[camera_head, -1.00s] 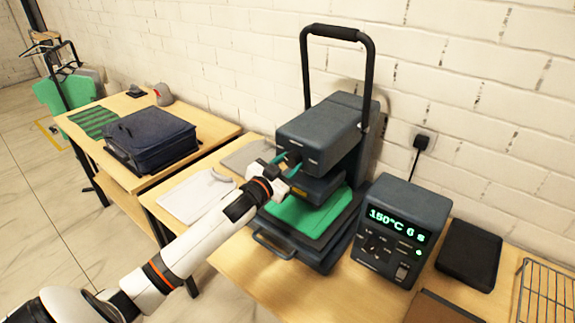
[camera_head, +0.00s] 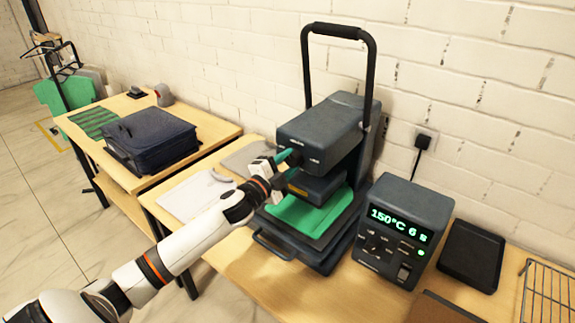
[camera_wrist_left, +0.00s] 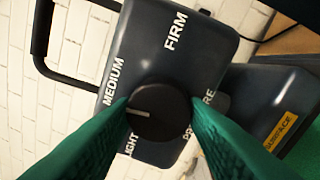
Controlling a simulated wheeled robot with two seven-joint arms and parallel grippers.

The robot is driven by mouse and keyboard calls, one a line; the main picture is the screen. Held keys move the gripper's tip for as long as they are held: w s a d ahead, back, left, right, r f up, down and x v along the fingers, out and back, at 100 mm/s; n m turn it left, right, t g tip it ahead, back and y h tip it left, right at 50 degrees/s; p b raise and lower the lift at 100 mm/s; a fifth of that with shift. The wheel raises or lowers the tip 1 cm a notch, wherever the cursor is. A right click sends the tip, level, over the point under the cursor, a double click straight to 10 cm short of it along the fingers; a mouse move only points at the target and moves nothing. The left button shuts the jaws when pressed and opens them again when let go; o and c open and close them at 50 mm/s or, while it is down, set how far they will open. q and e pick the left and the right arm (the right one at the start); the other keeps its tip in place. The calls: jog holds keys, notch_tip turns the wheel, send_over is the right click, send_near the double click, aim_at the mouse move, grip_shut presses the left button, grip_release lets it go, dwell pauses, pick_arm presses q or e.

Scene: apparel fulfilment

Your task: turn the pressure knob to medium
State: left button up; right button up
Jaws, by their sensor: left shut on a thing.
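The heat press (camera_head: 320,130) stands on the middle table, with its dark round pressure knob (camera_wrist_left: 158,112) on the front of the upper housing. In the left wrist view, the labels LIGHT, MEDIUM, FIRM and PRESSURE surround the knob. Its white pointer line points left in the picture, between LIGHT and MEDIUM. My left gripper (camera_head: 287,166) is at the housing front, its green fingers shut on the knob from both sides; they also show in the left wrist view (camera_wrist_left: 158,118). The fingers partly cover the LIGHT and PRESSURE labels. My right gripper is not in view.
A green garment (camera_head: 300,214) lies on the press's lower plate. A control box (camera_head: 408,205) reading 150°C 6 s stands to the right, with a black tray (camera_head: 471,256) and a wire rack (camera_head: 547,295) beyond it.

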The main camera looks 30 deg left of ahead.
pick_arm(q)
jog(key=shift+m, duration=0.9)
jog(key=o, duration=1)
jog(key=shift+s+a+f+b, duration=0.1)
jog(key=shift+s+b, duration=0.45)
jog(key=shift+s, duration=1.45)
jog(key=shift+s+a+f+b, duration=0.15)
jog(key=shift+s+b, duration=0.4)
jog(key=shift+s, duration=1.45)
jog(key=shift+s+a+f+b, duration=0.1)
jog(key=shift+s+b, duration=0.45)
jog(key=shift+s, duration=1.45)
